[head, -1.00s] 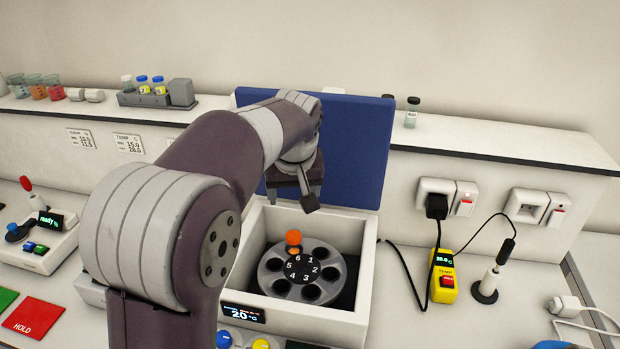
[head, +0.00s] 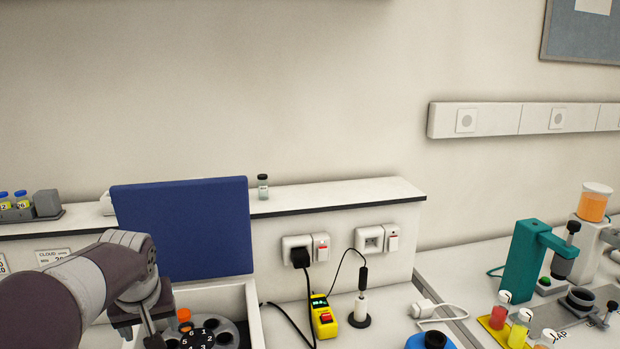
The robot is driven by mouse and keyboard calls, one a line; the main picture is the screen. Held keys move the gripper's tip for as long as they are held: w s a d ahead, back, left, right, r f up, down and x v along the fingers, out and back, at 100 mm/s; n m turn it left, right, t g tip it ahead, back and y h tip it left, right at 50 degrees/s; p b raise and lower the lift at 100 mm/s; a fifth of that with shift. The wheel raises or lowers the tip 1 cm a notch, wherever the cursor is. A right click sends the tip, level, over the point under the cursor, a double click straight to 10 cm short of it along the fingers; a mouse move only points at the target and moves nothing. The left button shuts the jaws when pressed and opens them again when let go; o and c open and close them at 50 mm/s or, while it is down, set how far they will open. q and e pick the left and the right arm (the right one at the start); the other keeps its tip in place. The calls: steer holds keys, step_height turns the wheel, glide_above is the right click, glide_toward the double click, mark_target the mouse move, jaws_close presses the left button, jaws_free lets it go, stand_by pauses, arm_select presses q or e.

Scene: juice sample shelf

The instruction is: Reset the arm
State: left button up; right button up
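My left arm comes in from the lower left, and its gripper (head: 147,328) hangs over the left side of the white box with the numbered rotor. The gripper is seen from behind and partly cut by the lower edge, so its finger opening is unclear. An orange-capped tube (head: 184,315) stands in the black and grey rotor (head: 219,327), just right of the gripper and apart from it in the picture. The box's blue lid (head: 190,225) stands open behind. My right gripper is out of view.
A capped vial (head: 263,187) stands on the white shelf (head: 340,192). A yellow temperature device (head: 323,317) with a black cable sits right of the box. A teal machine (head: 530,262) and several coloured bottles stand at the right.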

arm_select(q)
steer(key=s+d+f+m+g+h, duration=0.1)
steer(key=s+d+f, duration=0.3)
steer(key=s+f, duration=0.4)
steer(key=s+d+f+m+g+h, duration=0.1)
steer(key=s+d+f+m, duration=0.3)
steer(key=s+f, duration=0.4)
steer(key=shift+d+f+g, duration=0.5)
steer(key=shift+d+f, duration=0.05)
steer(key=shift+d, duration=0.05)
